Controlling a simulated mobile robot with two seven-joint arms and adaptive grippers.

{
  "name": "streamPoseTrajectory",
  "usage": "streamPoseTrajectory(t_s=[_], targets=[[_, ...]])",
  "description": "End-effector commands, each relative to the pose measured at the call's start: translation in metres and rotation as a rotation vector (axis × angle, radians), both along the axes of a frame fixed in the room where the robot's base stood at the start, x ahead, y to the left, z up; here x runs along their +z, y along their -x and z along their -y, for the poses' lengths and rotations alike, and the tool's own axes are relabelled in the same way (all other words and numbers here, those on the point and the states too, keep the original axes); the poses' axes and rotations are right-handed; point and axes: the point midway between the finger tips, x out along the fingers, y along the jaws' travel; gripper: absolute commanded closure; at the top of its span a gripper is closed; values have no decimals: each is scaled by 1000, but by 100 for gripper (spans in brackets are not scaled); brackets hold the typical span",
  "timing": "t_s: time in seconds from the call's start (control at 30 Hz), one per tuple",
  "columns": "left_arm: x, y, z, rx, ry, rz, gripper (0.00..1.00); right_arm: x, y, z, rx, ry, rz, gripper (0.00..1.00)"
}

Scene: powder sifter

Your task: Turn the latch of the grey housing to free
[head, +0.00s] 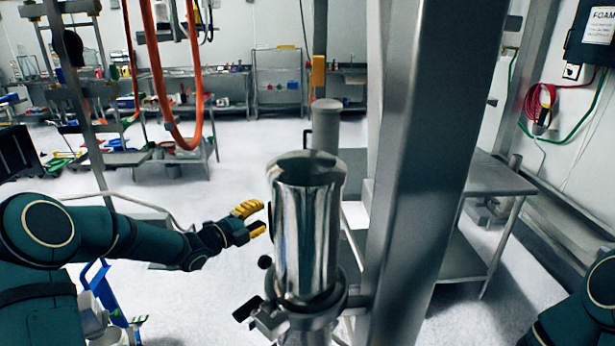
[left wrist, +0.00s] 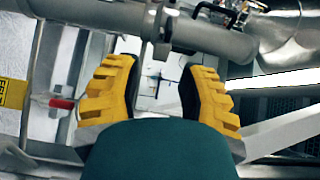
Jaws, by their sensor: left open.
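The grey housing (head: 305,225) is an upright, shiny metal cylinder at the middle of the head view, clamped to a flanged base. A dark round knob (head: 265,262) and a black-ended clamp handle (head: 248,309) stick out at its lower left; I cannot tell which is the latch. My left gripper (head: 262,219) is open and empty, just left of the housing at mid-height, fingers towards it. In the left wrist view its yellow fingers (left wrist: 160,75) are spread with nothing between them. A grey pipe (left wrist: 205,38) with a clamp fitting (left wrist: 160,22) lies beyond the fingertips.
A thick steel column (head: 425,170) stands right of the housing. A metal table (head: 490,178) is behind the column. An orange hose (head: 163,90) hangs at the back left. The floor (head: 235,175) left of the housing is clear. Only part of my right arm shows.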

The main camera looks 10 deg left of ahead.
Motion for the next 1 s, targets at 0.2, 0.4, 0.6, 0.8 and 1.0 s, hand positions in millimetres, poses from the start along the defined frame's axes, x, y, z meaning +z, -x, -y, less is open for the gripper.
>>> streamPoseTrajectory(t_s=[0.2,0.4,0.6,0.8,1.0], targets=[[14,-8,-2,-14,-62,58,60,5,0,0,-1,0,1,100],[14,-36,14,-16,-57,57,60,9,0,0,-1,-1,0,100],[15,-71,34,-15,-57,57,60,15,0,1,-1,-2,1,100],[14,-101,50,-14,-55,55,60,21,0,1,-1,-3,0,100],[14,-118,59,-13,-58,55,60,24,1,1,0,-4,0,100]])
